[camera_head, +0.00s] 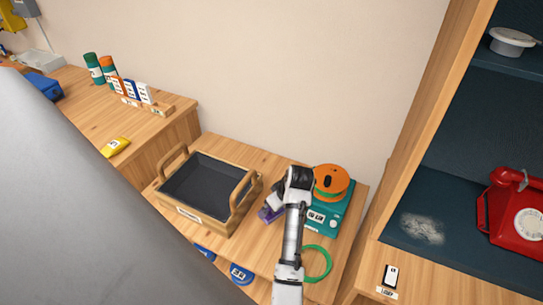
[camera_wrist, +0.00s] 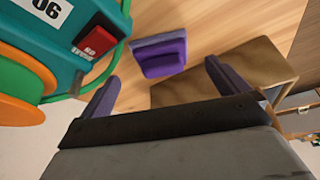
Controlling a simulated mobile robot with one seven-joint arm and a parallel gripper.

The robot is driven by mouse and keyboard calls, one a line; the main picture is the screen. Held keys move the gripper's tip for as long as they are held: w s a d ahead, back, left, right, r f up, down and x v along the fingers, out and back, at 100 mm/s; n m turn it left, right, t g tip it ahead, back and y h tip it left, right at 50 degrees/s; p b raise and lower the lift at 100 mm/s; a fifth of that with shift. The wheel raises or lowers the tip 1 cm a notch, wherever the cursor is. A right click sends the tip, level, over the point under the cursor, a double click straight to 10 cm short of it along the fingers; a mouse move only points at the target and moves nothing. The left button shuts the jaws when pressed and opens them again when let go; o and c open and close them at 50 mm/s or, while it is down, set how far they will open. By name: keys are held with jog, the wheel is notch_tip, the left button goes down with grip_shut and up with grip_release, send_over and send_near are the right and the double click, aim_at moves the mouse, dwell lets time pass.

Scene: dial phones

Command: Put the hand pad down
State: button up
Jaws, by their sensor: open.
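The hand pad seems to be the purple block (camera_wrist: 162,58) on the wooden surface in the wrist view. In the head view a small purple patch (camera_head: 267,214) shows beside my gripper (camera_head: 277,203), between the tray and the teal device. In the wrist view the two fingers of my gripper (camera_wrist: 162,72) are spread wide, with the purple block in the gap beyond their tips. Nothing is held between them. The block lies flat and apart from both fingers, as far as I can see. My arm hides part of this area in the head view.
A teal device (camera_head: 319,219) with an orange disc (camera_head: 331,181) stands just right of my gripper. A wooden tray (camera_head: 186,213) with a dark inside stands to the left. A green ring (camera_head: 329,267) lies in front. A red phone (camera_head: 526,214) sits on the right shelf.

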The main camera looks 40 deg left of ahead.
jog(key=shift+p+x, duration=0.8)
jog(key=shift+x, duration=1.85)
jog(key=shift+s+a+r, duration=0.1)
jog(key=shift+a, duration=0.05)
jog(key=c, duration=1.1)
jog(key=shift+r, duration=0.1)
